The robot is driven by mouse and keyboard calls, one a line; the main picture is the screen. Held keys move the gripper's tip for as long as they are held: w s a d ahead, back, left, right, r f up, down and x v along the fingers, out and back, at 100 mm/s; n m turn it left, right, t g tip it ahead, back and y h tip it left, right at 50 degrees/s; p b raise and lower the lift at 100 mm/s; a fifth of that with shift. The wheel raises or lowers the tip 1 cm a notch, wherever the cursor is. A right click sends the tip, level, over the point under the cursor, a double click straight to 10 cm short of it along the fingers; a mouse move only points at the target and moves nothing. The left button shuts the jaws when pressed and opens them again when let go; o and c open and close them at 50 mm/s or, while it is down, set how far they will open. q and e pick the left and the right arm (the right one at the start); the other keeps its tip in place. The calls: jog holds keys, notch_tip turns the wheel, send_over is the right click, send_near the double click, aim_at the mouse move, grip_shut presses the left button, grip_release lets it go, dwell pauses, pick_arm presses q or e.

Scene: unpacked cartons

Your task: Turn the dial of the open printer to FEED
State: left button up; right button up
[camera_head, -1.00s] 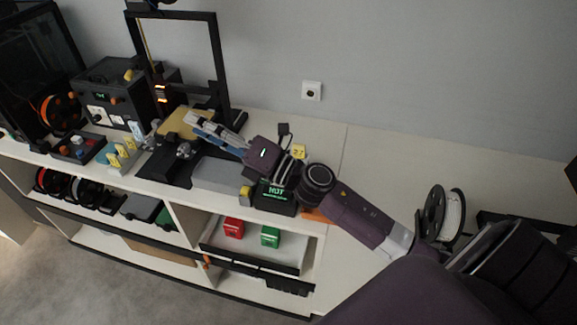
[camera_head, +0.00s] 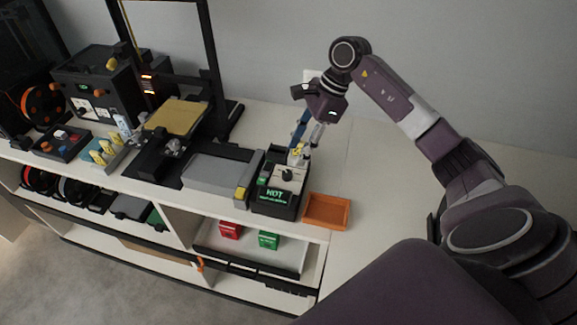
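The open printer has a black upright frame (camera_head: 209,60) and a tan bed (camera_head: 177,114). A low grey unit (camera_head: 215,173) with a small yellow part (camera_head: 242,194) stands in front of it. To its right is a black box with a lit HOT display (camera_head: 274,196) and a dark round knob (camera_head: 287,175) on its pale top. I cannot tell which part is the printer's dial; no FEED mark is readable. My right gripper (camera_head: 307,146) points down above the back of this box, fingers apart, near a small yellow-and-white piece (camera_head: 297,154). My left gripper is out of view.
An orange tray (camera_head: 327,211) sits right of the black box at the counter's front edge. Red (camera_head: 230,230) and green (camera_head: 268,239) blocks are on the shelf below. The counter at right is partly clear.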

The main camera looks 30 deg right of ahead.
aim_at(286, 172)
jog(key=p+x, duration=0.3)
jog(key=x, duration=0.3)
jog(key=shift+a+f, duration=0.1)
jog(key=shift+f, duration=0.15)
jog(key=shift+a+f, duration=0.15)
jog(key=shift+f, duration=0.35)
grip_shut()
